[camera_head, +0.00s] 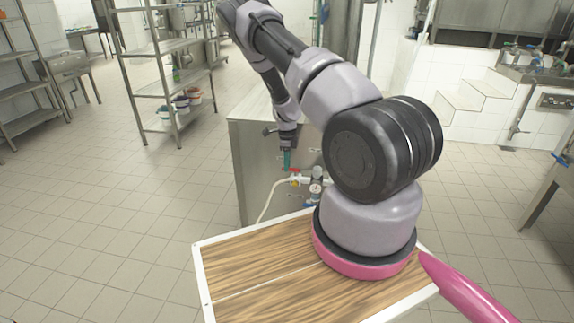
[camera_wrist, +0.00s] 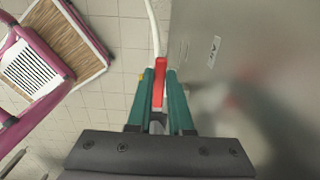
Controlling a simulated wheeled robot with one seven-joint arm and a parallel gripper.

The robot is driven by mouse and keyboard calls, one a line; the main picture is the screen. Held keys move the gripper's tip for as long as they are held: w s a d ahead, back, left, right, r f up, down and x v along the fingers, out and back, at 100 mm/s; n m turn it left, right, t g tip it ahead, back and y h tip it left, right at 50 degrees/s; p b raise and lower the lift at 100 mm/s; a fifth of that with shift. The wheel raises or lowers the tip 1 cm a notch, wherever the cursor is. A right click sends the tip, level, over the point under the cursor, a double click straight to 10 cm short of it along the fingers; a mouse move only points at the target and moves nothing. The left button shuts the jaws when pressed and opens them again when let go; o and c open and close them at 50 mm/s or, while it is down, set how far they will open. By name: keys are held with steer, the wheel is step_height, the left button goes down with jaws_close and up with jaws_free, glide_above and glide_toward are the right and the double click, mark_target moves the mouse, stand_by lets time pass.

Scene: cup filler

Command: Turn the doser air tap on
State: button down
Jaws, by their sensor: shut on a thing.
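The air tap has a red lever handle (camera_head: 295,170) on the front of the steel cabinet (camera_head: 262,180). In the wrist view the red handle (camera_wrist: 160,70) lies lengthwise between my gripper's green fingers, its end pointing toward the white hose (camera_wrist: 153,25). My gripper (camera_head: 287,160) reaches down to the tap and is shut on the handle. In the wrist view my gripper (camera_wrist: 159,85) hides the tap body below. An "Air" label (camera_wrist: 215,50) is on the steel beside it. I cannot tell whether the tap is on or off.
A round gauge (camera_head: 315,190) and fittings sit right beside the tap. A white hose (camera_head: 266,205) runs down from it to the floor. The tiled floor (camera_head: 110,230) at left is clear.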

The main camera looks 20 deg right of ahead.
steer(key=c, duration=0.8)
jaws_free()
step_height(320, 180, up, 11)
steer(key=shift+f, duration=0.1)
